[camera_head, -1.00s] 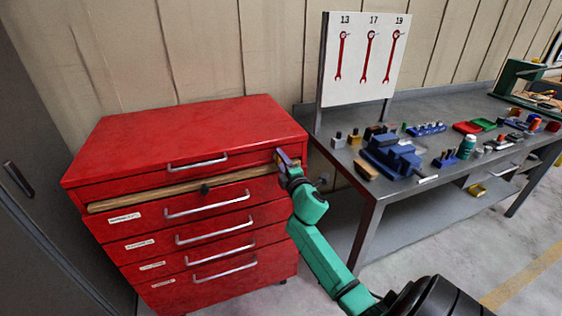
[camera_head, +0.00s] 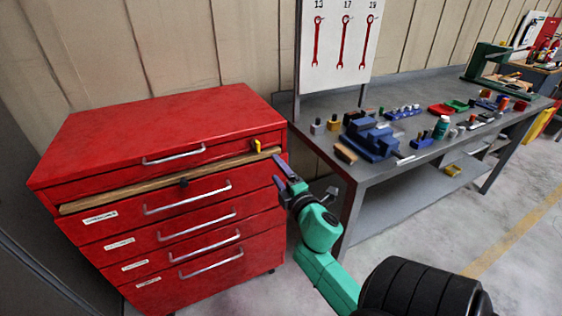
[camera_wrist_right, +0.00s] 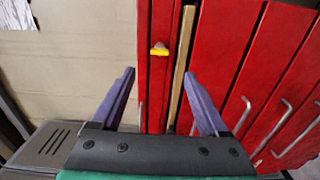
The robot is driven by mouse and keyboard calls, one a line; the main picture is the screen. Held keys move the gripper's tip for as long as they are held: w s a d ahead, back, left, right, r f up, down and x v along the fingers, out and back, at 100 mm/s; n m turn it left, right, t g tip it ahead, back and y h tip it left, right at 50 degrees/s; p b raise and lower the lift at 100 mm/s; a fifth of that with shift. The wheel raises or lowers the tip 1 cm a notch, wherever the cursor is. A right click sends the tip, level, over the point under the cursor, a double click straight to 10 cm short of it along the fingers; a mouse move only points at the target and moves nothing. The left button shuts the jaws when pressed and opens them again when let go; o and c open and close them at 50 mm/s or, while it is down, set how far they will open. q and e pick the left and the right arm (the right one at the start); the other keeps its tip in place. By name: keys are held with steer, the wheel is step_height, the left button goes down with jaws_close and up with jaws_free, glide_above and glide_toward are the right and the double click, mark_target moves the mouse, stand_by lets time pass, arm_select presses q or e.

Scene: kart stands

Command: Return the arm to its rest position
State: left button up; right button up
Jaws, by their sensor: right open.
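My right gripper (camera_head: 283,172) is at the end of my green right arm, just in front of the right side of the red tool cabinet (camera_head: 150,120). In the right wrist view, its two purple fingers (camera_wrist_right: 160,98) are spread wide with nothing between them. Beyond them are the cabinet front, a wooden strip (camera_wrist_right: 178,70) and a small yellow piece (camera_wrist_right: 159,50). In the head view the yellow piece (camera_head: 257,146) sits at the right end of the top drawer, apart from the gripper. My left gripper is not in view.
A grey workbench (camera_head: 335,160) stands right of the cabinet, with a blue vise (camera_head: 372,140), several small items and a wrench board (camera_head: 340,45). A green machine (camera_head: 490,62) is at its far end. Floor (camera_head: 420,235) is clear in front of the bench.

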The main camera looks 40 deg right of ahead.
steer(key=shift+v, duration=0.95)
step_height(320, 180, down, 18)
steer(key=a+m+g+y, duration=0.1)
steer(key=m+g+y, duration=0.1)
steer(key=m+g, duration=0.15)
steer(key=s+a+f+m+g+y, duration=0.1)
steer(key=s+a+f+g, duration=0.15)
steer(key=f, duration=0.45)
steer(key=s+a+f+m+g, duration=0.1)
steer(key=s+f, duration=0.2)
steer(key=f, duration=0.5)
steer(key=s+a+f+m+g+y, duration=0.1)
steer(key=s+a+f+m+g, duration=0.1)
steer(key=f, duration=0.5)
steer(key=s+a+f+m+g+y, duration=0.1)
steer(key=s+a+f+m+g, duration=0.1)
steer(key=s+f, duration=0.6)
steer(key=s+a+f+m+g, duration=0.2)
steer(key=s+a+f+g, duration=0.3)
steer(key=s, duration=1.1)
step_height(320, 180, down, 3)
steer(key=shift+s+f+y, duration=0.2)
steer(key=shift+s+y, duration=0.2)
